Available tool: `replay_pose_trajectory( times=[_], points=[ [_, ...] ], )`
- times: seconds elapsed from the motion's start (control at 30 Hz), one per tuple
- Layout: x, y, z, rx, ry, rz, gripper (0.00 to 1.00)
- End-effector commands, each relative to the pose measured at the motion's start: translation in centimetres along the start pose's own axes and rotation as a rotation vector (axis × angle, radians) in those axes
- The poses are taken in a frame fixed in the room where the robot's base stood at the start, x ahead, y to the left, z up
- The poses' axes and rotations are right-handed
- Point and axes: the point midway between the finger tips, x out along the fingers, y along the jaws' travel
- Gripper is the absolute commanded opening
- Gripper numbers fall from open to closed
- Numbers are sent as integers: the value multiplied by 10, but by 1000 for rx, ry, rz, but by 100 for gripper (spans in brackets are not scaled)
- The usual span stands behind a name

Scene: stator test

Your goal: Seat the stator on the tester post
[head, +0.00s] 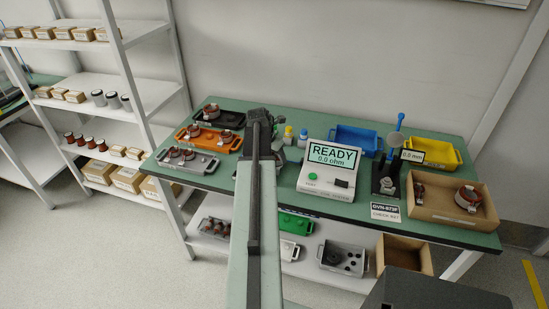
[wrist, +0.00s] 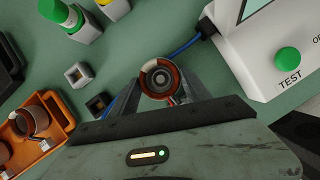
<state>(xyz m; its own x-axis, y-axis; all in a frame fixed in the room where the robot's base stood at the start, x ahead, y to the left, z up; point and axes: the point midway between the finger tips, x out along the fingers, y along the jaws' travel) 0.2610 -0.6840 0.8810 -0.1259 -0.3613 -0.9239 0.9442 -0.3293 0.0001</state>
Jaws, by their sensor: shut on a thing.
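My gripper (wrist: 160,88) is shut on a stator (wrist: 148,76), a ring with copper-red and white parts around a grey, dark-centred middle. The stator sits between the fingertips in the upper middle of the wrist view, with its opening facing the camera. I cannot tell whether it touches anything below. The tester (head: 325,168) shows READY and 0.0 ohm in the head view; its green TEST button (wrist: 288,58) shows in the wrist view. A blue cable (wrist: 186,47) runs from the tester towards the stator. I cannot make out the tester post. In the head view my arm hides the stator.
Orange (head: 192,135) and grey (head: 172,164) trays with stators lie at the left of the green bench. A grey block (wrist: 77,75) and a black block (wrist: 98,102) stand left of my gripper. A cardboard box (head: 430,211) with stators is at the right.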

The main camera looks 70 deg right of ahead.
Motion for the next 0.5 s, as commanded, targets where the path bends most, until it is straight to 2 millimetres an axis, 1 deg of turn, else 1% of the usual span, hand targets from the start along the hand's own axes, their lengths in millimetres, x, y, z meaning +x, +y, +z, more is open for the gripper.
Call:
replay_pose_trajectory(
  times=[0.1, 0.37, 0.4, 0.47, 0.5],
  points=[
    [4, 0, -2, 0, -1, 0, 0],
    [4, 0, -2, 0, 0, 0, 0],
    [4, 0, -2, 0, 0, 0, 61],
    [4, 0, -1, 0, 0, 0, 78],
    [4, 0, -2, 0, 0, 0, 81]
  ],
)
